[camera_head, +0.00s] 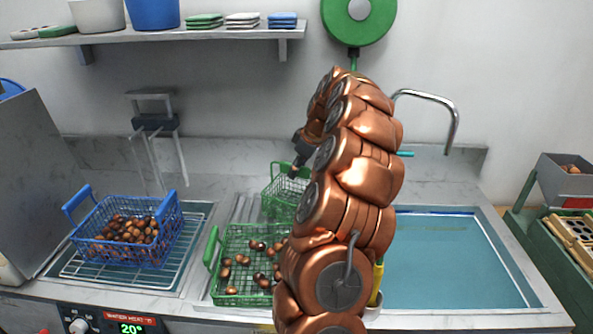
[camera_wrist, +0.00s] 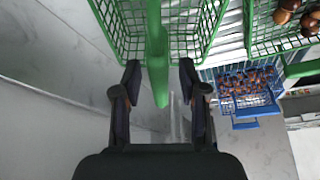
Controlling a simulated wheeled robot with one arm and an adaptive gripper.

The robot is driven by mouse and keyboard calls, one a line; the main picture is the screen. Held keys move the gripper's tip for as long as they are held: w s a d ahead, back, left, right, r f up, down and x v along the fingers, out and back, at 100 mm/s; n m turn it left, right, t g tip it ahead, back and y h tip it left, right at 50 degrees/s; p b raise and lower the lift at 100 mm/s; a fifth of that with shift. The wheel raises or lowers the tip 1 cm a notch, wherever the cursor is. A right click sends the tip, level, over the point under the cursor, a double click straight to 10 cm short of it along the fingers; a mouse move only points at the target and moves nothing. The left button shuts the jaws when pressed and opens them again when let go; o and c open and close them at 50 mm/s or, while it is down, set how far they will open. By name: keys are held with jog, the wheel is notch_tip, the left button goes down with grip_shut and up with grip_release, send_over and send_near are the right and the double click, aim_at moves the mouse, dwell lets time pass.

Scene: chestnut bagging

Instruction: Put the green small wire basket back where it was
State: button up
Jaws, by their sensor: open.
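The green small wire basket (camera_head: 283,194) stands behind the larger green basket, left of my arm in the head view; my arm hides part of it. No chestnuts show in the part I see. In the wrist view its mesh (camera_wrist: 190,22) fills the top middle, and its green handle (camera_wrist: 157,60) runs between my fingers. My gripper (camera_wrist: 160,78) is open, one dark finger on each side of the handle, with gaps to both. In the head view my gripper (camera_head: 297,157) is at the small basket's handle, partly hidden by my arm.
A larger green basket (camera_head: 213,248) with chestnuts sits in front of the small one. A blue basket (camera_head: 85,240) of chestnuts stands on a rack at left. A water-filled sink (camera_head: 450,260) lies at right. A shelf (camera_head: 150,38) hangs above; a faucet (camera_head: 455,115) stands behind.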

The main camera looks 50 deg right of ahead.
jog(key=b+v, duration=0.2)
jog(key=v, duration=0.9)
jog(key=shift+r, duration=0.1)
jog(key=a+g+y, duration=0.1)
jog(key=a+g, duration=0.2)
jog(key=a, duration=2.8)
jog(key=s+a+f, duration=0.3)
jog(key=s+a, duration=0.4)
jog(key=s+a+f+m+g, duration=0.1)
jog(key=s+a+f, duration=0.1)
jog(key=s, duration=0.4)
jog(key=s+a+f+m+g+h, duration=0.1)
jog(key=s+f, duration=0.4)
jog(key=s, duration=0.2)
jog(key=s+a+f+m+g+h, duration=0.1)
jog(key=s+a+f, duration=0.1)
jog(key=s, duration=0.4)
jog(key=shift+s+a+f, duration=0.3)
jog(key=shift+a+f, duration=0.05)
jog(key=shift+f, duration=0.5)
